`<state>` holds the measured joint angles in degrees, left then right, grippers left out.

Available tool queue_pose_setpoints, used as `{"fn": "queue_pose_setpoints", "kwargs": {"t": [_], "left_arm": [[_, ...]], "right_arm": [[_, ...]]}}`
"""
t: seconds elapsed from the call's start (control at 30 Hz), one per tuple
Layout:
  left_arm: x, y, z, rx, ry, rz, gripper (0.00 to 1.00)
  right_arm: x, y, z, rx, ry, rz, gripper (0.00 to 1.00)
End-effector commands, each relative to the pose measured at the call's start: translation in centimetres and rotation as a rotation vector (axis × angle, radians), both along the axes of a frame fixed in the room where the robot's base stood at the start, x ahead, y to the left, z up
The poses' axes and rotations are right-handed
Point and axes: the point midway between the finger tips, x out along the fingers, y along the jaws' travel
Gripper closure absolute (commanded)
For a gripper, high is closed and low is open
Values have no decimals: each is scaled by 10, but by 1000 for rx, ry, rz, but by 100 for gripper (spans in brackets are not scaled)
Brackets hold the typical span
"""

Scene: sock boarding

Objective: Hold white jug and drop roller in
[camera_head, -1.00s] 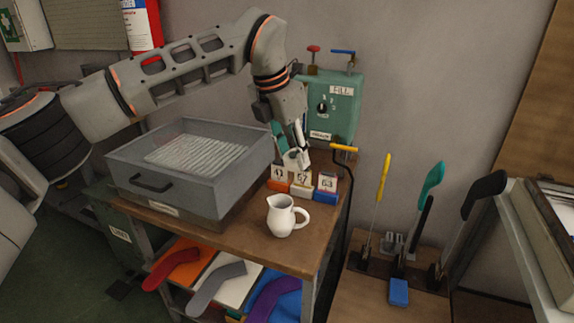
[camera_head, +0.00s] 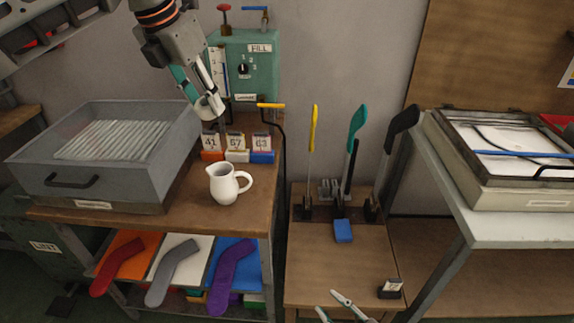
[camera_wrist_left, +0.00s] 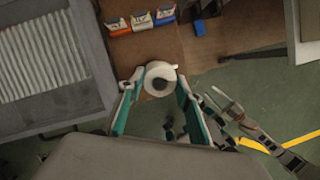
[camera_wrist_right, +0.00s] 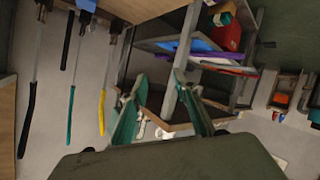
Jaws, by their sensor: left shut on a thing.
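The white jug (camera_head: 224,186) stands upright on the wooden bench, its handle to the right. My left gripper (camera_head: 208,98) is shut on a small white roller (camera_head: 210,108), held in the air up and left of the jug in the head view. In the left wrist view a white round thing with a dark centre (camera_wrist_left: 160,77) sits between the fingertips (camera_wrist_left: 160,75); whether part of it is the jug below, I cannot tell. My right gripper (camera_head: 334,302) shows at the bottom edge of the head view; its fingers (camera_wrist_right: 161,82) are apart and empty.
Number blocks (camera_head: 237,155) stand behind the jug. A grey tray (camera_head: 60,195) takes up the bench's left side. A green fill box (camera_head: 250,65) is on the wall. Upright handled tools (camera_head: 355,130) stand to the right. Coloured sock shapes (camera_head: 175,270) lie on the shelf below.

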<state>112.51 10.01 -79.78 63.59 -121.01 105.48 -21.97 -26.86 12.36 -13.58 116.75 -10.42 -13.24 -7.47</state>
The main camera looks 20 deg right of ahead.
Motion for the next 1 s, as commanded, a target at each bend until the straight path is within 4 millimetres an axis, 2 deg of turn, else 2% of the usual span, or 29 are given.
{"fn": "queue_pose_setpoints", "kwargs": {"t": [0.03, 0.2, 0.33, 0.5, 0.77, 1.0], "left_arm": [[0, 0, 1, 0, -1, 0, 88], [0, 0, 1, 0, -1, 0, 88], [0, 0, 1, 0, -1, 0, 88], [0, 0, 1, 0, -1, 0, 88], [0, 0, 0, 0, -1, 0, 88], [0, 0, 1, 0, -1, 0, 88]], "right_arm": [[22, 6, 20, -51, -92, 52, 71], [75, 35, 88, -261, -426, 250, 71], [99, 61, 138, -439, -688, 407, 71], [112, 93, 184, -680, -1009, 611, 71], [142, 110, 218, -1096, -1397, 833, 71], [176, 98, 234, -1495, -1689, 1038, 71]]}}
